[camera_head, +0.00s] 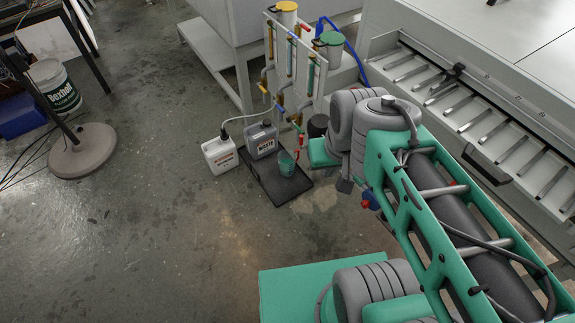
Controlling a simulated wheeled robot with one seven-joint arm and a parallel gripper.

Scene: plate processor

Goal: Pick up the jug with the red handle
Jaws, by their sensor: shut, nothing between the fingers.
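The jug (286,163) is small and green, with a red handle at its upper right. It stands upright on a dark flat platform (284,190) on the floor, near the platform's right side. My gripper (345,186) shows small and partly hidden below my arm's grey joints, to the right of the jug and apart from it. It points downward, shut and empty. My green arm fills the right side of the view.
A grey waste canister (262,140) stands on the platform left of the jug, beside a white canister (220,156). Behind is a panel of pipes and valves (292,62). A conveyor (480,110) lies at right.

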